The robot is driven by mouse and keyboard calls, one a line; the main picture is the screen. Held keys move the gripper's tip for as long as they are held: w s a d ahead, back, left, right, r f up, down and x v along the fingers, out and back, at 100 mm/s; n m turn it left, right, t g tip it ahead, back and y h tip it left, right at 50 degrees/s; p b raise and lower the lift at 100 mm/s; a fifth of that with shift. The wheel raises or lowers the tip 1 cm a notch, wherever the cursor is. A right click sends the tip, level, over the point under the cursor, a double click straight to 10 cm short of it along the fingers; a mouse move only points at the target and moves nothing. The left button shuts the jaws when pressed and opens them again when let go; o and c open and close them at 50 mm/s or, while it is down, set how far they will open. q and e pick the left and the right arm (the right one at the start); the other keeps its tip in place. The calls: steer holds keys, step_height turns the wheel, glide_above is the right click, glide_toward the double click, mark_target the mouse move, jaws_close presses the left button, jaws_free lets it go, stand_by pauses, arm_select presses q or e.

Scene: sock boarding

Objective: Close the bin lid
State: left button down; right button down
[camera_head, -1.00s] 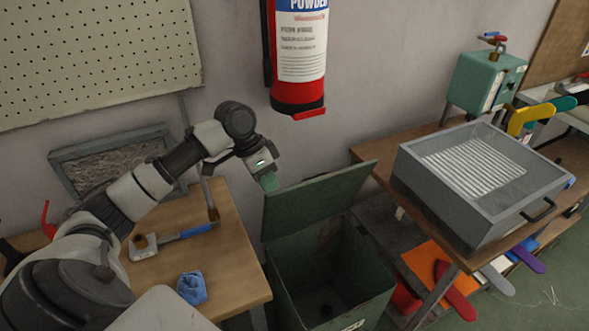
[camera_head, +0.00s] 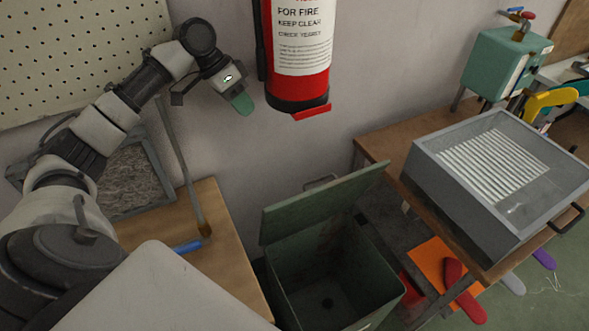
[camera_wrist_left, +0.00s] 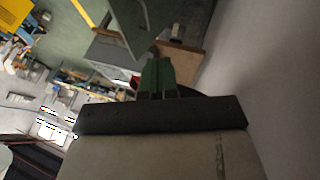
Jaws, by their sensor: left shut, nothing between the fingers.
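The green bin (camera_head: 335,285) stands on the floor between the two benches. Its lid (camera_head: 325,203) is tilted up and open at the back, and the inside of the bin shows. My left gripper (camera_head: 243,104) is shut and empty, with green fingertips. It is above and to the left of the lid, near the wall, and apart from it. In the left wrist view my shut fingers (camera_wrist_left: 156,75) are at the centre, with the green lid (camera_wrist_left: 135,25) beyond them. My right gripper is not in view.
A red fire extinguisher (camera_head: 296,60) hangs on the wall just right of my left gripper. A wooden bench (camera_head: 218,262) is at left of the bin. A grey metal box (camera_head: 440,200) sits on the right bench, and a teal machine (camera_head: 498,65) stands behind it.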

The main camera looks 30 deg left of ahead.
arm_select(q)
steer(key=p, duration=0.2)
glide_toward(314, 202)
steer(key=w+a+f, duration=0.3)
steer(key=w+a, duration=0.2)
steer(key=d, duration=0.1)
steer(key=s+d+f+p, duration=0.1)
steer(key=d, duration=0.1)
steer(key=shift+s+d+f+p, duration=0.1)
steer(key=shift+s+f+p, duration=0.1)
steer(key=shift+p, duration=0.1)
